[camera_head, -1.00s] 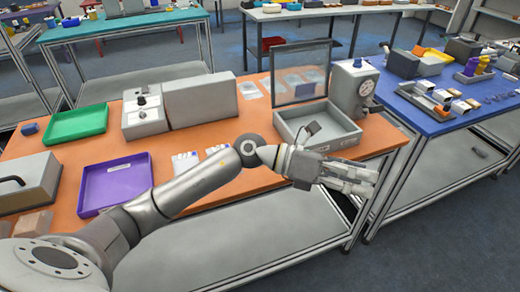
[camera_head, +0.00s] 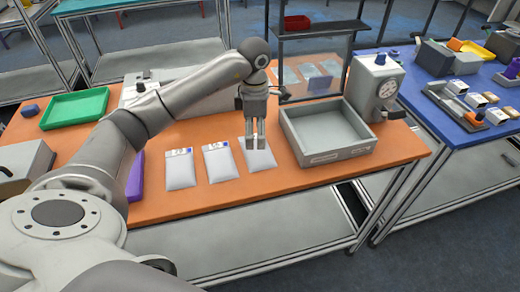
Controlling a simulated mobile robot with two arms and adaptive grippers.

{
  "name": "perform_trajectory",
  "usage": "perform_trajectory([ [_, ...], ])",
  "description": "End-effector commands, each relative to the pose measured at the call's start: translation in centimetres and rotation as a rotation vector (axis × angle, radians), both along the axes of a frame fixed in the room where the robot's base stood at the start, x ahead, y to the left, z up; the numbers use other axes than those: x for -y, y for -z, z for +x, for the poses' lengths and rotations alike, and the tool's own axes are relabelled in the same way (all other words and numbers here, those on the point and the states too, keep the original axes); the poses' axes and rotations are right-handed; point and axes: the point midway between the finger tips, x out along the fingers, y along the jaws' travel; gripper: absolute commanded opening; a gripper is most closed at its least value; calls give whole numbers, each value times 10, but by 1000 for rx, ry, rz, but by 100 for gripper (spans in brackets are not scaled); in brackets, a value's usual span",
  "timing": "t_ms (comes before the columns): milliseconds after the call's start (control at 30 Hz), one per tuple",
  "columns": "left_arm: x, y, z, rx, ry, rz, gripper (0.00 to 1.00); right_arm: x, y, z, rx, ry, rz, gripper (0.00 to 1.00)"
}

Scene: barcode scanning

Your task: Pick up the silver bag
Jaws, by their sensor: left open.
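Three silver bags with labels at their far ends lie in a row on the orange table: a left one (camera_head: 180,172), a middle one (camera_head: 219,165) and a right one (camera_head: 264,160). My left gripper (camera_head: 255,140) points down over the right bag, with its fingers apart and open. The fingers hide part of that bag. I cannot tell whether the fingertips touch it. My right gripper is not in view.
A grey open tray (camera_head: 325,138) stands just right of the bags, with a dial device (camera_head: 375,85) behind it. A framed panel (camera_head: 310,72) stands behind the gripper. A green tray (camera_head: 75,107) and a mostly hidden purple tray (camera_head: 135,177) are to the left.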

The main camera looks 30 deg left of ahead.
Motion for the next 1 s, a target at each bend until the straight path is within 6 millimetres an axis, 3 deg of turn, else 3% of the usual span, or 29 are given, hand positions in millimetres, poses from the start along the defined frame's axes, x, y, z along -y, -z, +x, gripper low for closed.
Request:
perform_trajectory([
  [100,1,16,0,-2,-1,-1,66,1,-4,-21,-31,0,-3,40],
  [200,1,23,0,0,-1,-3,66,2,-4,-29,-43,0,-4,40],
  [367,5,35,-1,-3,1,-5,66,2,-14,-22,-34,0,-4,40],
  [633,9,71,-1,1,-1,-4,66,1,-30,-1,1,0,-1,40],
  [900,9,76,-1,2,0,-3,66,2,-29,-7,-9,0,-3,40],
  [1000,9,76,-1,2,0,-3,56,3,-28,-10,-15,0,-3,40],
])
